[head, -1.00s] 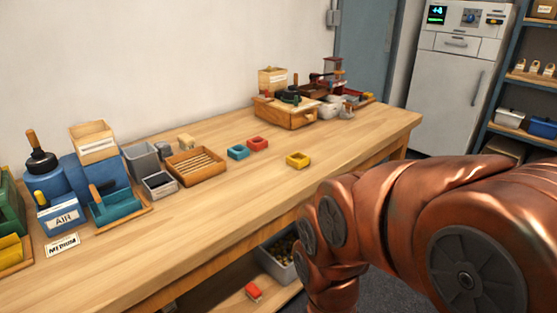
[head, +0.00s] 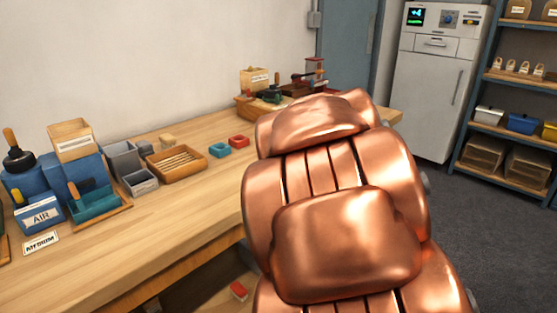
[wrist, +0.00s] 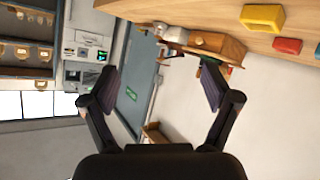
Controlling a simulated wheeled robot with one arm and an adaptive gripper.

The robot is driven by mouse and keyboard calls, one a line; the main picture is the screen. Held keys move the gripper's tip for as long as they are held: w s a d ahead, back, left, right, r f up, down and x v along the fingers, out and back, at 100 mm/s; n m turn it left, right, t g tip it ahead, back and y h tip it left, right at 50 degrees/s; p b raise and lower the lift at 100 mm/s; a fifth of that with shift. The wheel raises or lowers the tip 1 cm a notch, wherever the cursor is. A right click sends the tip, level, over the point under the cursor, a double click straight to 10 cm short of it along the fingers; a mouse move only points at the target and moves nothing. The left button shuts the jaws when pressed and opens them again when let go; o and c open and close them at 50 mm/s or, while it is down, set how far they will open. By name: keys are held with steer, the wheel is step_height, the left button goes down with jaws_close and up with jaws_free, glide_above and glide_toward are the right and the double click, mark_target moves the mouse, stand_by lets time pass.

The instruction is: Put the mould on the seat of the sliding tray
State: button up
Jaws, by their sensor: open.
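Small hollow moulds lie on the wooden bench: a teal one (head: 219,150) and a red one (head: 238,141). A yellow mould (wrist: 262,17) shows at the top of the wrist view, near the red one; my arm covers its place in the head view. A wooden station (head: 265,105) with tools stands at the bench's far end, partly behind my arm; I cannot make out the sliding tray's seat. My gripper (wrist: 160,88) is open and empty, apart from the moulds. It is hidden in the head view.
A white cabinet (head: 437,90) and a shelf rack (head: 510,110) stand at the right. The bench front is clear.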

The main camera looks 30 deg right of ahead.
steer(key=w+d+r+n+t+y+b, duration=0.1)
steer(key=w+r+n+t+y, duration=0.15)
steer(key=w, duration=0.25)
steer(key=w+d+r+n+t+y, duration=0.1)
steer(key=w+d+r+n+t, duration=0.15)
steer(key=w, duration=0.25)
steer(key=a+f+n+y, duration=0.1)
steer(key=a+f+y, duration=0.1)
steer(key=f+y, duration=0.1)
steer(key=a+f+n+y+b, duration=0.1)
steer(key=f+y, duration=0.2)
steer(key=f, duration=0.2)
steer(key=a+f+n+g+y, duration=0.1)
steer(key=a+f+y, duration=0.1)
steer(key=f+y, duration=0.1)
steer(key=shift+s+a+f+b, duration=0.1)
steer(key=shift+a+f+b, duration=0.25)
steer(key=shift+f, duration=0.5)
steer(key=shift+a+f, duration=0.15)
steer(key=shift+f, duration=0.05)
steer(key=shift+r+b+x, duration=0.2)
steer(key=shift+b+x, duration=0.75)
steer(key=shift+x, duration=2.8)
steer(key=shift+c, duration=0.2)
